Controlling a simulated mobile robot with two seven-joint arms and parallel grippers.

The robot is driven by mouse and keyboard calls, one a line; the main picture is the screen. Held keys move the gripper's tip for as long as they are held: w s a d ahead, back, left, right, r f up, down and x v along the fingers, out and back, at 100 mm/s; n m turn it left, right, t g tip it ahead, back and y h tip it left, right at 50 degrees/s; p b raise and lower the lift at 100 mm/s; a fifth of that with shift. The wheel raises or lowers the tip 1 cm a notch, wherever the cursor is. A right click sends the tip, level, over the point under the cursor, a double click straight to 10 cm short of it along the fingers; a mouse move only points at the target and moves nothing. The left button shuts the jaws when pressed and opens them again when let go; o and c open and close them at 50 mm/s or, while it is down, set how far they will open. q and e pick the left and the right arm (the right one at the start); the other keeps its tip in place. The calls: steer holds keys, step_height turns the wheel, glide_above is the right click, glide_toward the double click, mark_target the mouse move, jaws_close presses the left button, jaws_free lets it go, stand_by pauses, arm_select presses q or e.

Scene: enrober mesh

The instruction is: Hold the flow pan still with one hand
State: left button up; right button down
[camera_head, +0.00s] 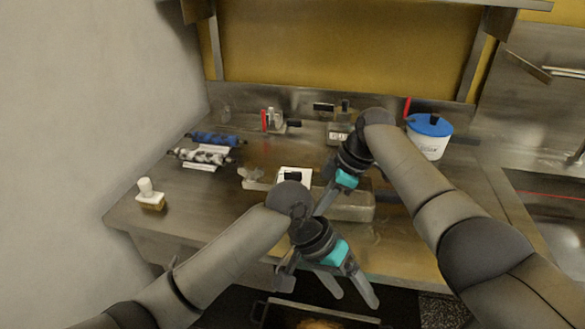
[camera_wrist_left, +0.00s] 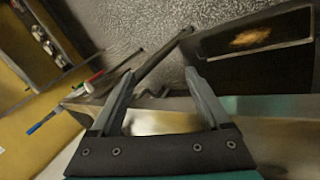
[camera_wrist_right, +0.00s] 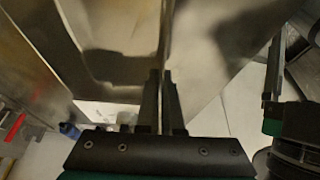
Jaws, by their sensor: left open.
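The flow pan, which I take to be the long metal tray (camera_head: 350,207), lies along the front of the steel counter; its metal wall also fills the right wrist view (camera_wrist_right: 110,68). My right gripper (camera_head: 320,210) is at the tray's left part, partly hidden behind my left wrist. In the right wrist view its fingers (camera_wrist_right: 161,75) are nearly together, with a thin metal edge between them. My left gripper (camera_head: 356,300) hangs in front of the counter edge, its fingers apart and empty (camera_wrist_left: 160,75). I cannot make out a mesh.
A dark pan (camera_head: 270,312) with a brown patch is low in front of the counter. Blue and patterned rollers (camera_head: 213,139) lie at the back left. A white-handled brush (camera_head: 150,195) stands at the left edge. A blue-lidded pot (camera_head: 430,137) stands at the right.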

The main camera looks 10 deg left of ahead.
arm_select(q)
steer(key=w+a+r+m+t+h, duration=0.1)
steer(key=w+r, duration=0.2)
steer(key=r, duration=0.9)
steer(key=w+a+r+t+h, duration=0.15)
steer(key=w+r, duration=0.25)
steer(key=r, duration=0.8)
steer(key=w+r+m+h, duration=0.1)
steer(key=w+r+h, duration=0.15)
steer(key=r, duration=0.95)
steer(key=n+t+y, duration=0.3)
steer(key=n+y, duration=0.5)
steer(key=y, duration=0.4)
glide_toward(293, 172)
steer(key=x, duration=0.8)
steer(key=shift+w+f, duration=0.1)
steer(key=shift+f, duration=0.2)
jaws_close()
